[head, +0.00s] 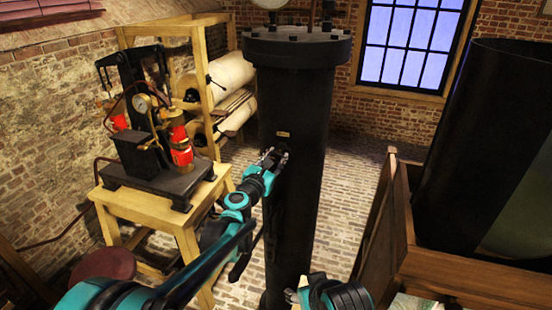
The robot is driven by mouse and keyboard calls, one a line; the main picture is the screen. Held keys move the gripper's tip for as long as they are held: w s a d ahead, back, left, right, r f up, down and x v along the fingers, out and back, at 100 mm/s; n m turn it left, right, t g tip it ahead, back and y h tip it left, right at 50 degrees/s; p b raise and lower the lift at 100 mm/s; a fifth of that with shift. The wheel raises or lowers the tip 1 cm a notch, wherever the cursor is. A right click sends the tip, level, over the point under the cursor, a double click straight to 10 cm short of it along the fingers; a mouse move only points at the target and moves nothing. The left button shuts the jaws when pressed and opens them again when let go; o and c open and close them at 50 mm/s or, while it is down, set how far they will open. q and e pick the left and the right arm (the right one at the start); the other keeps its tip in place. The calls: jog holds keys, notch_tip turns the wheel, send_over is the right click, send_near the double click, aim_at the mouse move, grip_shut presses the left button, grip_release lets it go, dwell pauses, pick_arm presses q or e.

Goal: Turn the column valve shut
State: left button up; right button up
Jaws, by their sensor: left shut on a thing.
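The tall black column (305,195) stands upright in the middle of the head view, with a bolted flange at its top and a small plate on its front. My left gripper (274,157) reaches up to the column's left front side and is shut on the column valve there. The gripper's fingers hide the valve, so its turn position cannot be made out. My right gripper (293,295) is low at the bottom edge, in front of the column's foot. Only part of it shows, and its fingers are too small and cut off to read.
A wooden table (150,207) at left carries a black pump apparatus (150,165) with red cylinders and a gauge. Behind it is a wooden rack (205,75) with pale rolls. At right, a wooden crate (470,268) holds a large dark cylinder (480,140). Brick floor is clear right of the column.

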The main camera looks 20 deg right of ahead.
pick_arm(q)
jog(key=m+b, duration=0.1)
jog(key=m, duration=0.2)
jog(key=shift+m, duration=0.4)
jog(key=m+b, duration=0.1)
jog(key=m, duration=0.3)
jog(key=shift+y, duration=0.3)
jog(key=m, duration=0.4)
jog(key=shift+m, duration=0.3)
jog(key=shift+m+y+b, duration=0.4)
jog(key=shift+m+b, duration=0.1)
jog(key=shift+m, duration=1.6)
jog(key=o, duration=1.2)
jog(key=shift+c, duration=0.2)
jog(key=shift+r, duration=0.1)
